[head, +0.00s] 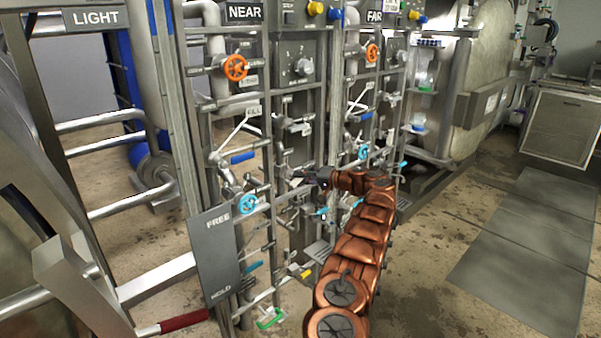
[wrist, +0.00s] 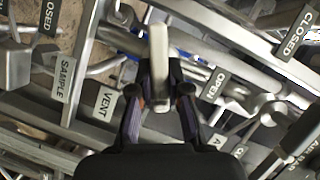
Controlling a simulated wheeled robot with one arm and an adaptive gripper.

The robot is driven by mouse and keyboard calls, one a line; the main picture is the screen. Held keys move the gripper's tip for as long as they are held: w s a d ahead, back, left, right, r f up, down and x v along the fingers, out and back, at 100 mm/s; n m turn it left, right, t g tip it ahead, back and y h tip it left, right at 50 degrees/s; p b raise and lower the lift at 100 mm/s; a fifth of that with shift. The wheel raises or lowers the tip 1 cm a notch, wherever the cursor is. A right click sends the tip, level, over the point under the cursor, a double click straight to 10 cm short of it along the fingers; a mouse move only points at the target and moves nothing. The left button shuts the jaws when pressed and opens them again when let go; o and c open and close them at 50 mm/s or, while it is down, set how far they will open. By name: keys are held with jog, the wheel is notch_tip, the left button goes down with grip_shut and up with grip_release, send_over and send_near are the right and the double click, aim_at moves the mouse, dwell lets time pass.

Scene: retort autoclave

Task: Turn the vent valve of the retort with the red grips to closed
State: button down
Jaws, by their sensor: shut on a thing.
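My gripper (head: 322,178) reaches into the valve rack, between the columns under the NEAR sign (head: 244,12) and the FAR sign (head: 375,16). In the wrist view its two fingers (wrist: 159,100) are shut on a pale grey lever handle (wrist: 158,48), which points up in the picture. A VENT label (wrist: 107,101) is left of the fingers, and an OPEN label (wrist: 213,84) is to the right. A CLOSED label (wrist: 297,30) is at the upper right. The valve body under the handle is hidden by my fingers. A dark red grip (head: 184,322) shows at the lower left.
Orange handwheels (head: 235,67) and blue handwheels (head: 247,205) stick out from the rack's pipes. A FREE/HOLD plate (head: 217,258) stands at the left front. In the wrist view, a SAMPLE label (wrist: 65,78) and several rods crowd the gripper. The floor at the right is clear.

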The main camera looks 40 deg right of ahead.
jog(key=m, duration=0.2)
jog(key=m+t+y, duration=0.1)
jog(key=m, duration=0.1)
jog(key=shift+d+f+t, duration=0.1)
jog(key=shift+f+t, duration=0.1)
jog(key=shift+t, duration=0.1)
jog(key=shift+m, duration=0.3)
jog(key=c, duration=1.1)
grip_release()
jog(key=v, duration=1.2)
jog(key=shift+w+f, duration=0.1)
jog(key=shift+f, duration=0.05)
